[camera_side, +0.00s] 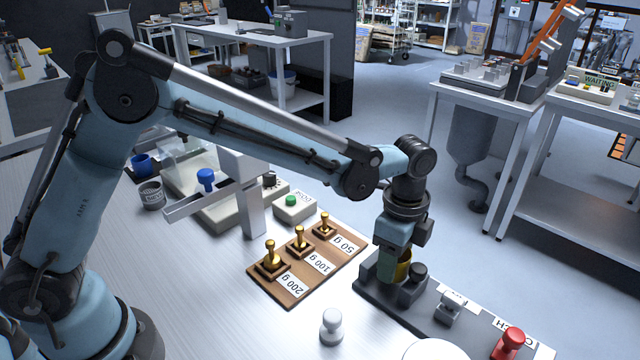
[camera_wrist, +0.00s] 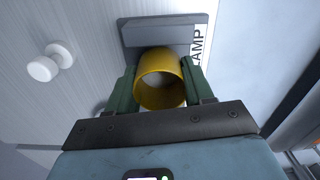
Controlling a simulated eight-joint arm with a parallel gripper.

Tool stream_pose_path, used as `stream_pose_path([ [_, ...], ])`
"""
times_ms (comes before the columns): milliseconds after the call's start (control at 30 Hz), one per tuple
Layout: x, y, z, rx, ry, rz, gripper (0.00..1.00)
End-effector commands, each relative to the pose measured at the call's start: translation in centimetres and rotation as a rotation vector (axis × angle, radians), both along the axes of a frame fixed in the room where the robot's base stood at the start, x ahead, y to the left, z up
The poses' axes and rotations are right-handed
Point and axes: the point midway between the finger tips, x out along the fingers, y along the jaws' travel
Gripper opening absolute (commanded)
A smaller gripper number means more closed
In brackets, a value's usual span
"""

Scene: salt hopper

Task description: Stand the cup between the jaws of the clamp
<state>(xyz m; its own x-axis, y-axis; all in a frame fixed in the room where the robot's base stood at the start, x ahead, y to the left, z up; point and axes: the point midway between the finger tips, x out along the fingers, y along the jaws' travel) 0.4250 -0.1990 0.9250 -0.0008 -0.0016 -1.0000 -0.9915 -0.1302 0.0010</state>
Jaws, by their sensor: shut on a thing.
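A yellow cup (camera_side: 403,271) is gripped in my gripper (camera_side: 392,268), low over the left end of a dark grey base. In the wrist view the cup (camera_wrist: 160,78) is an open ring between my two green fingers (camera_wrist: 159,88), touching both. The clamp (camera_side: 412,288) has grey blocks close around the cup in the side view. One grey clamp block (camera_wrist: 160,30) lies just beyond the cup in the wrist view, beside a partly hidden label ending in AMP. My fingers hide the cup's bottom, so I cannot tell whether it rests on the base.
A grey knob (camera_side: 447,309) and a red knob (camera_side: 510,343) stand on the base to the right. A white knob (camera_side: 332,327) stands on the table in front. A wooden board (camera_side: 310,280) with brass weights is to the left. A green button box (camera_side: 293,208) is behind it.

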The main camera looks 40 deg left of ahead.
Motion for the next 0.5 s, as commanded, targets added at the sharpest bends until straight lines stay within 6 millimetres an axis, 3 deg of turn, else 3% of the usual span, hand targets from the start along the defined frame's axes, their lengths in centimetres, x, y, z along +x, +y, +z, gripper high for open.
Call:
stream_pose_path([
  [167, 0.0, 0.0, -2.2, 0.0, 0.0, 0.0, 0.22],
  [500, 0.0, 0.0, -2.5, 0.0, 0.0, 0.0, 0.22],
])
